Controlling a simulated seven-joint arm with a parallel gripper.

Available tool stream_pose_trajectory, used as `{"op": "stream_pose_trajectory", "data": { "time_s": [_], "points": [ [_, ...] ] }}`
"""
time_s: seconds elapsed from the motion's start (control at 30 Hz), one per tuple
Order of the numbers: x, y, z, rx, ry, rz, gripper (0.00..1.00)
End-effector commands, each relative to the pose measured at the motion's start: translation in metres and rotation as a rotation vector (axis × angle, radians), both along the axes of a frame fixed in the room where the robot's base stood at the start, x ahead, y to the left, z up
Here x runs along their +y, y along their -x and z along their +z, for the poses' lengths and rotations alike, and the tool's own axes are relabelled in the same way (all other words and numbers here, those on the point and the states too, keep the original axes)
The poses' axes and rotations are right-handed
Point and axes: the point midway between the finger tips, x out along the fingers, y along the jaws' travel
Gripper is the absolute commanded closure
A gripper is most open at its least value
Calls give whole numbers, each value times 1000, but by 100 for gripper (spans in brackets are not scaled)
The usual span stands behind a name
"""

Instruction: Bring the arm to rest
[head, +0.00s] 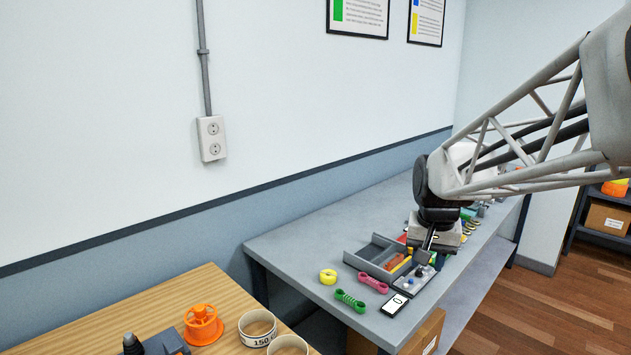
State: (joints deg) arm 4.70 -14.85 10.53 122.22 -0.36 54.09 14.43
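My arm reaches in from the right edge and bends down at a dark joint. My gripper (430,240) hangs low over the grey workbench (290,240), close to the right side of a grey divided tray (364,262). A dark finger shows in front of a light grey block-like part. The gap between the fingers cannot be made out, nor whether anything is between them. I cannot tell whether the gripper touches the things under it.
A yellow ring (328,276), a green bundle (350,300), a pink bundle (373,283) and a white display (395,305) lie near the bench's front. An orange spool (203,325) stands on a wooden table (150,305). A wall socket (211,138) is at left.

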Motion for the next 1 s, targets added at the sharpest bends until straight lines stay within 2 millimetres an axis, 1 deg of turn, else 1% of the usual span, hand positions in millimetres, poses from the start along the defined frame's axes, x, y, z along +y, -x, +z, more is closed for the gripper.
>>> {"op": "stream_pose_trajectory", "data": {
  "time_s": [0.03,0.33,0.7,0.83,1.0],
  "points": [
    [3,14,3,-7,3,16,63],
    [19,90,5,-34,17,110,63],
    [34,180,-8,-67,37,226,63],
    [38,207,-16,-77,44,263,63],
    [40,230,-24,-86,49,293,63]
  ]
}}
